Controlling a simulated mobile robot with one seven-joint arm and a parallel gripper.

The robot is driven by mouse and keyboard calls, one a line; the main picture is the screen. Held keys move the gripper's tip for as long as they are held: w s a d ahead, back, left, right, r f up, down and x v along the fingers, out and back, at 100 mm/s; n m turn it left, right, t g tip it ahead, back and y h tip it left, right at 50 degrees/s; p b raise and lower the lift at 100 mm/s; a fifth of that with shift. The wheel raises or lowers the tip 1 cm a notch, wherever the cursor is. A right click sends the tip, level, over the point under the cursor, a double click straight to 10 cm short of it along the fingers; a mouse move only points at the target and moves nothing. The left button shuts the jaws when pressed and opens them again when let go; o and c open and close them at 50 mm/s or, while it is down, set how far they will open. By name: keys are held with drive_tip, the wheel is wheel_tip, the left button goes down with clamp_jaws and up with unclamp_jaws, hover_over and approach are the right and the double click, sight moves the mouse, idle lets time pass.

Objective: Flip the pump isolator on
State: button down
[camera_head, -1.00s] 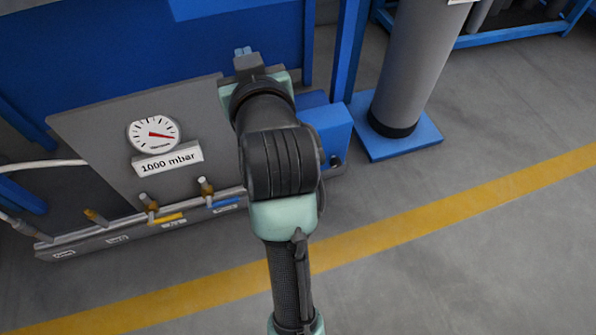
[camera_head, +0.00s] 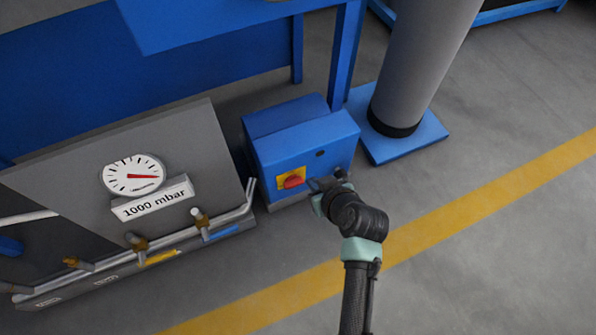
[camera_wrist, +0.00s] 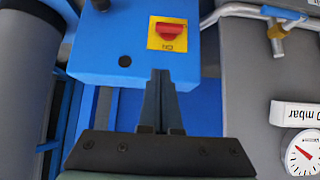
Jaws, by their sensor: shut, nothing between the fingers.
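The pump isolator is a red rotary handle (camera_head: 293,182) on a yellow plate, on the front of a blue box (camera_head: 318,140). My gripper (camera_head: 320,184) is just to the right of the handle in the head view, in front of the box and apart from the handle. In the wrist view its fingers (camera_wrist: 160,78) are shut with nothing between them, and their tips lie below the yellow plate.
A grey panel (camera_head: 70,165) with a gauge (camera_head: 134,175) and a 1000 mbar sign (camera_head: 152,198) stands left of the box, with pipes and valves (camera_head: 200,220) along its foot. A grey column (camera_head: 415,60) stands behind right. Floor at right is clear.

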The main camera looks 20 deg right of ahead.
drive_tip(key=b, duration=0.8)
hover_over(297, 177)
drive_tip(key=s, duration=0.3)
wheel_tip(297, 177, down, 8)
drive_tip(key=shift+w+r, duration=0.1)
drive_tip(key=shift+w, duration=0.05)
wheel_tip(297, 177, down, 2)
drive_tip(key=shift+f+b, duration=0.1)
drive_tip(key=shift+b, duration=0.7)
drive_tip(key=shift+f+b, duration=0.5)
drive_tip(key=shift+f, duration=0.05)
drive_tip(key=shift+s+d+r, duration=0.1)
drive_tip(key=shift+s, duration=0.1)
